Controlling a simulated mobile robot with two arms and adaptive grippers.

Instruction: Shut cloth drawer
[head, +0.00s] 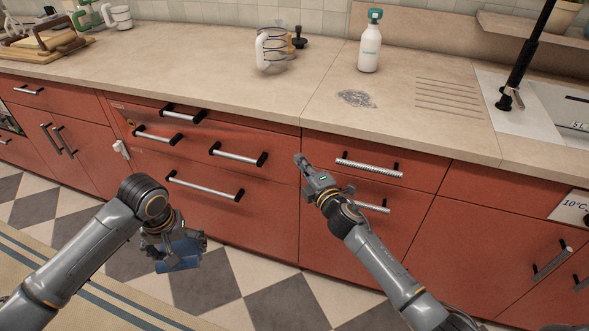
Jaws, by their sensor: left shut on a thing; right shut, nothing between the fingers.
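My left gripper (182,250) is low in front of the cabinets, shut on a blue thing (178,258) that looks like a folded cloth; the gripper partly covers it. My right gripper (302,163) is shut and empty, in front of the red drawer fronts, left of the bar handle (369,166) of the right-hand top drawer (420,170). I cannot tell whether it touches a front. The left drawer stack (255,190) has several bar handles. No label shows which is the cloth drawer, and I cannot tell whether any drawer stands slightly open.
The beige counter (210,70) bears a spray bottle (370,45), a glass jug (270,50) and a dark stamp-like tool (298,38). A sink (550,105) with a black tap is at right. A striped rug (60,270) lies on the checkered floor, lower left.

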